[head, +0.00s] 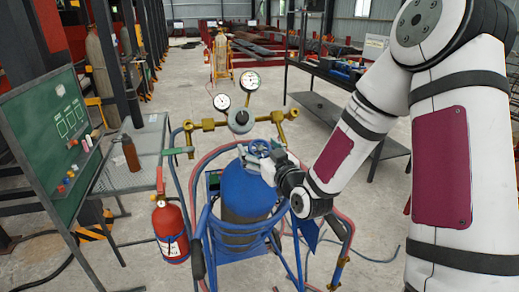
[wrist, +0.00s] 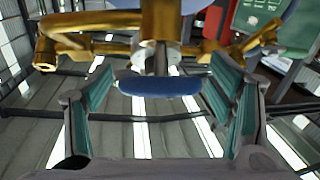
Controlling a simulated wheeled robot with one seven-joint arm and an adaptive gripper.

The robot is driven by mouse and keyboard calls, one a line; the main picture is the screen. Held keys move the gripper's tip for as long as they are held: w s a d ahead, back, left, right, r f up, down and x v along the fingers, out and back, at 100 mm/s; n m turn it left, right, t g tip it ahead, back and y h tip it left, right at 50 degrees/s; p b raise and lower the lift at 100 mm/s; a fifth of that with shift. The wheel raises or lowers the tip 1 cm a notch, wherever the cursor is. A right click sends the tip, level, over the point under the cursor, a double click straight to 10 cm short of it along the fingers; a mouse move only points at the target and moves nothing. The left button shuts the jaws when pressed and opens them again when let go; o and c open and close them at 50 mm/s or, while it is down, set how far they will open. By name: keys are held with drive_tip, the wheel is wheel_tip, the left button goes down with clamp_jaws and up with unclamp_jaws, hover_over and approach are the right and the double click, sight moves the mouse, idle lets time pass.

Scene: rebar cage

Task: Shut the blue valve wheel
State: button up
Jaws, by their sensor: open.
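The blue valve wheel (head: 260,145) sits at the top of the blue-and-grey cylinder (head: 245,197), below the brass manifold. In the wrist view the wheel (wrist: 160,87) shows nearly edge-on, with a brass valve body (wrist: 160,30) behind it. My gripper (head: 257,158) is at the wheel, coming from the right. In the wrist view its teal-lined fingers (wrist: 162,82) stand apart on either side of the wheel, with a visible gap on both sides. The gripper is open and holds nothing. Part of the wheel is hidden by my gripper in the head view.
The cylinder stands in a blue cart frame with hoses. Two gauges (head: 236,90) rise from the brass manifold (head: 208,125). A red extinguisher (head: 171,232) and a chalkboard (head: 55,140) are at left. A workbench (head: 330,75) stands behind right. Open floor lies between.

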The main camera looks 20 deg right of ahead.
drive_tip(key=c, duration=1.2)
drive_tip(key=shift+o, duration=0.2)
